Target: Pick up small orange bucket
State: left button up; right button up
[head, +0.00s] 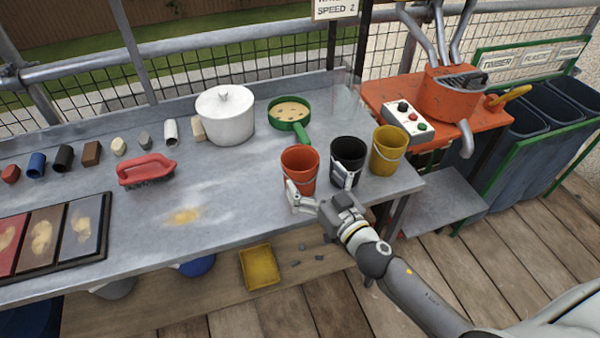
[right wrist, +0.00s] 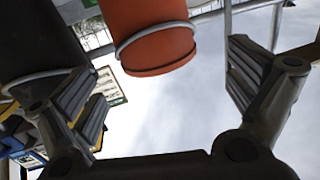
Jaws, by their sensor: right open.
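The small orange bucket (head: 300,168) stands upright near the front edge of the grey workbench, leftmost of three small buckets. In the right wrist view the orange bucket (right wrist: 150,35) fills the upper middle, with its grey handle around it. My right gripper (head: 320,186) is at the bench's front edge, its fingers spread. One finger is at the orange bucket's lower left, the other in front of the black bucket (head: 347,152). In the right wrist view the open fingers (right wrist: 168,62) are either side of the orange bucket's picture, apart from it. My left gripper is not in view.
A yellow bucket (head: 388,146) stands right of the black one. Behind are a green sieve (head: 290,122) and a white lidded pot (head: 225,115). A red brush (head: 147,170) lies further left. An orange side table (head: 440,118) holds a control box (head: 408,118).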

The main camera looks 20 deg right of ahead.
aim_at(291, 147)
jog(key=shift+x, duration=0.8)
jog(key=shift+w+r+p, duration=0.2)
jog(key=shift+w+p, duration=0.15)
jog(key=shift+w, duration=0.1)
jog(key=p+x, duration=0.1)
jog(key=x, duration=0.3)
jog(key=shift+w, duration=0.25)
jog(key=shift+c, duration=0.4)
jog(key=c, duration=1.1)
jog(key=shift+o, duration=0.2)
jog(key=shift+r, duration=0.1)
